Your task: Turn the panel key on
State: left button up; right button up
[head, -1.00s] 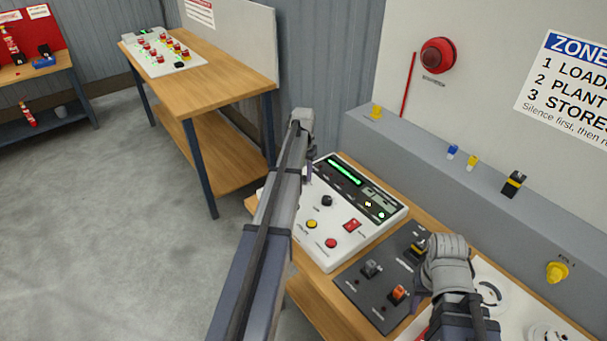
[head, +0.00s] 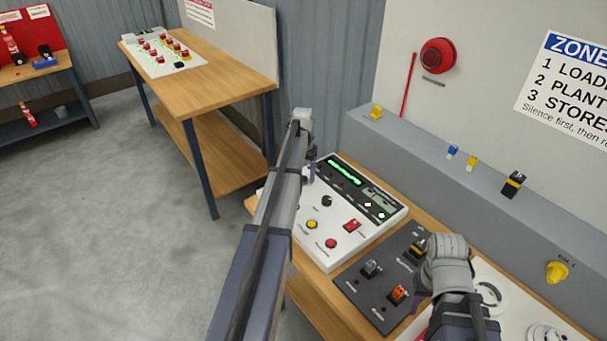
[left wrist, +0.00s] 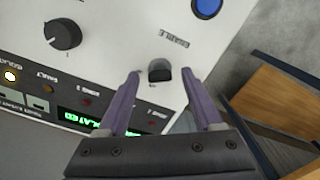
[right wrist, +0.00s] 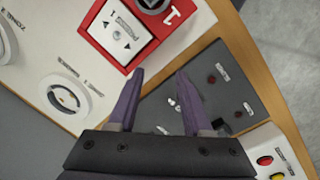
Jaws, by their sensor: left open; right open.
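The white alarm panel (head: 345,212) sits on the wooden bench in the head view. In the left wrist view, a small black key-like knob (left wrist: 160,69) stands on its face beside a small upside-down label. My left gripper (left wrist: 160,75) is open, with one finger on each side of this knob; I cannot tell whether either touches it. In the head view, my left arm hides this part of the panel. My right gripper (right wrist: 160,72) is open and empty above the dark switch plate (right wrist: 205,85).
A larger black knob (left wrist: 62,35) and a blue button (left wrist: 207,6) are near the left gripper. A red call point (right wrist: 117,33) and a white round detector (right wrist: 65,98) lie near the right gripper. A grey ledge (head: 425,150) runs behind the panel.

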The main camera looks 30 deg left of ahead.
pick_arm(q)
jog(key=shift+r+p, duration=3.75)
jog(key=shift+r, duration=0.1)
